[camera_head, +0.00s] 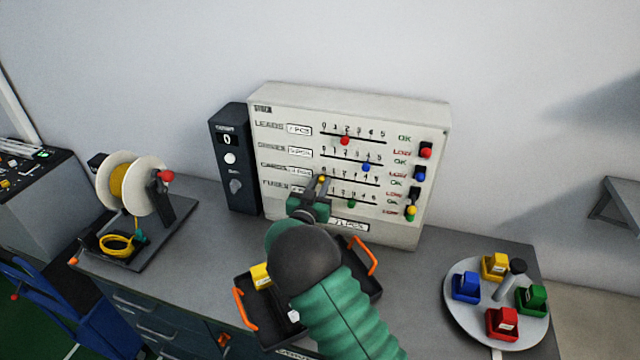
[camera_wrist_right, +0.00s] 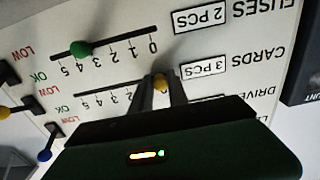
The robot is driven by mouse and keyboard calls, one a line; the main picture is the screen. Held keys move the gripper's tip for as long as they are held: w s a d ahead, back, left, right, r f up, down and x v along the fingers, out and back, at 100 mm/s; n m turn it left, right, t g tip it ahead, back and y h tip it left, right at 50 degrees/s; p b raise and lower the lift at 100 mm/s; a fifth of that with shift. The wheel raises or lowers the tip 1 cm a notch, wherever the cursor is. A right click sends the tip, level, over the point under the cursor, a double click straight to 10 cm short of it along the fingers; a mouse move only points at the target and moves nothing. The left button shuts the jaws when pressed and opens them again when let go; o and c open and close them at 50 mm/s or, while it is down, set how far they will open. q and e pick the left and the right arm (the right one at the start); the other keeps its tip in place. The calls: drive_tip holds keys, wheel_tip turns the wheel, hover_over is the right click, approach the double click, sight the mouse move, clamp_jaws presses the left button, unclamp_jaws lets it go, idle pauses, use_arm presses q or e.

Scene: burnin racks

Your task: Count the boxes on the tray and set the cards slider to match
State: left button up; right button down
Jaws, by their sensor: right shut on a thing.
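The white panel (camera_head: 430,150) has rows of sliders for leads, drives, cards and fuses. The yellow cards slider knob (camera_head: 321,179) is at the 0 end of its scale. My right gripper (camera_head: 318,186) is shut on this knob, which shows between the fingers in the wrist view (camera_wrist_right: 160,82). The cards label beside it there reads 3 PCS. A black tray with orange handles (camera_head: 363,256) lies on the bench below the panel. A yellow box (camera_head: 261,275) shows at its left; my right arm hides much of the tray. My left gripper is out of view.
A round grey turntable (camera_head: 465,316) at right carries yellow, blue, green and red boxes around a central post. A cable spool (camera_head: 130,185) stands at left. A dark box with a knob (camera_head: 233,160) adjoins the panel. Coloured toggles (camera_head: 426,150) line the panel's right side.

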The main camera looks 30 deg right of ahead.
sight(365, 183)
drive_tip(key=s+d+b, duration=0.1)
drive_tip(key=s+d, duration=0.1)
drive_tip(key=s, duration=0.1)
drive_tip(key=s+d+b, duration=0.1)
drive_tip(key=s+d, duration=0.2)
drive_tip(key=s+d+b, duration=0.1)
drive_tip(key=s+d, duration=0.1)
drive_tip(key=s, duration=0.1)
drive_tip(key=shift+s+d, duration=0.15)
drive_tip(key=shift+d, duration=0.25)
drive_tip(key=c, duration=1.5)
unclamp_jaws()
drive_tip(key=shift+a, duration=0.1)
drive_tip(key=shift+o, duration=1)
drive_tip(key=shift+r, duration=0.15)
drive_tip(key=shift+a, duration=0.15)
drive_tip(key=b+v, duration=0.2)
drive_tip(key=v, duration=1.4)
drive_tip(key=shift+s+a, duration=0.25)
drive_tip(key=shift+s, duration=0.05)
